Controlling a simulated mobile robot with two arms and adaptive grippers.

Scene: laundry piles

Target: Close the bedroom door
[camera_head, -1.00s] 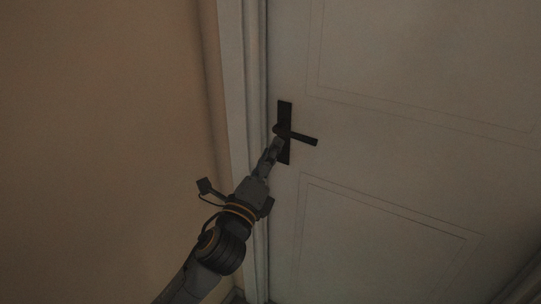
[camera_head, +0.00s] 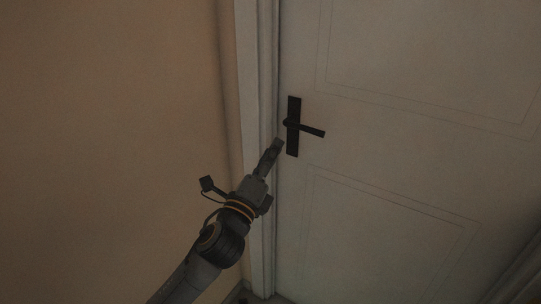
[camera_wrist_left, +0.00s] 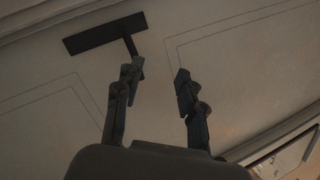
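The white panelled bedroom door (camera_head: 400,150) fills the right of the head view and sits close against its white frame (camera_head: 258,120). A dark handle (camera_head: 305,128) on a dark plate is near the door's left edge; it also shows in the left wrist view (camera_wrist_left: 104,34). My left gripper (camera_head: 277,146) is just below and left of the handle plate. In the left wrist view my left gripper (camera_wrist_left: 155,72) has its two fingers apart with nothing between them, and the door surface lies beyond. I cannot tell whether the fingertips touch the door. My right gripper is not in view.
A plain tan wall (camera_head: 110,120) fills the left of the head view, beside the frame. A bright shape (camera_wrist_left: 290,155) shows at the lower right of the left wrist view; I cannot tell what it is.

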